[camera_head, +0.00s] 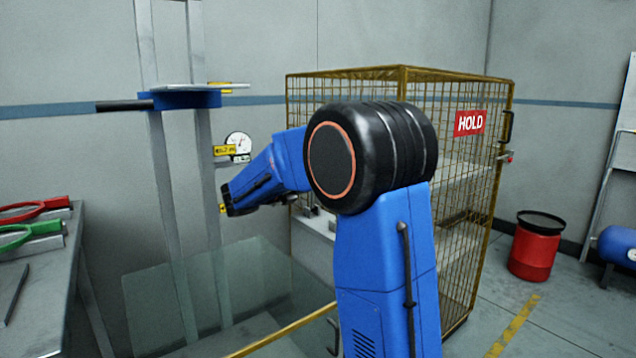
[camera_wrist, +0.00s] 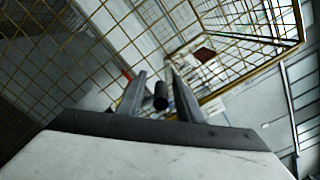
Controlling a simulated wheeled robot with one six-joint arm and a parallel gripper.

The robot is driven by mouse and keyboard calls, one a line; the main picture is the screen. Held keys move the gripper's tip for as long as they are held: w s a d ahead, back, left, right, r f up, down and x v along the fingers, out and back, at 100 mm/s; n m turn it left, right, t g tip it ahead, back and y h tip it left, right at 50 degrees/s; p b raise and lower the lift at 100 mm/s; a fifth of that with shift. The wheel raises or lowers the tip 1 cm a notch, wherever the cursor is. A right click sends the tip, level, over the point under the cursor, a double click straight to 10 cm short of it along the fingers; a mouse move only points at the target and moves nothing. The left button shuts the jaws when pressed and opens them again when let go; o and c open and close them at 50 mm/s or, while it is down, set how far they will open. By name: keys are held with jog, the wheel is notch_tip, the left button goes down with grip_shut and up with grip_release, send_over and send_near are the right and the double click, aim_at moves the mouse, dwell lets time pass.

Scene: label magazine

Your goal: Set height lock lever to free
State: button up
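In the wrist view, the two fingers of my gripper (camera_wrist: 161,80) are spread apart. A short dark cylinder (camera_wrist: 161,95) shows between them, with a gap on each side. It may be a handle or lever end; I cannot tell which, or how deep between the fingers it lies. In the head view, a blue carriage (camera_head: 185,100) sits on two upright rails at the left, with a black bar (camera_head: 125,106) sticking out to its left. I cannot clearly make out the height lock lever or its setting. My gripper is not clear in the head view, where my blue arm fills the middle.
A yellow wire cage (camera_head: 470,215) with a red HOLD sign (camera_head: 469,123) stands behind my arm. A gauge (camera_head: 239,143) is near the rails. A bench (camera_head: 60,285) with red and green tools is at the left, and a red bin (camera_head: 537,245) at the right.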

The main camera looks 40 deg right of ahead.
jog(key=a, duration=1.7)
jog(key=shift+s+a, duration=0.2)
jog(key=shift+s, duration=0.1)
jog(key=s+d+f+m+y, duration=0.2)
jog(key=s+f+m+y, duration=0.35)
jog(key=s, duration=0.55)
jog(key=s+d+f+m+y, duration=0.2)
jog(key=s+f+m+y, duration=0.35)
jog(key=s, duration=0.55)
jog(key=s+a+f+m+t+y, duration=0.2)
jog(key=s+a+f+m, duration=0.3)
jog(key=m, duration=0.3)
jog(key=s+a+f+m+t+y, duration=0.2)
jog(key=s+a+f+m+y, duration=0.3)
jog(key=s+a+m, duration=0.2)
jog(key=shift+s+m, duration=0.8)
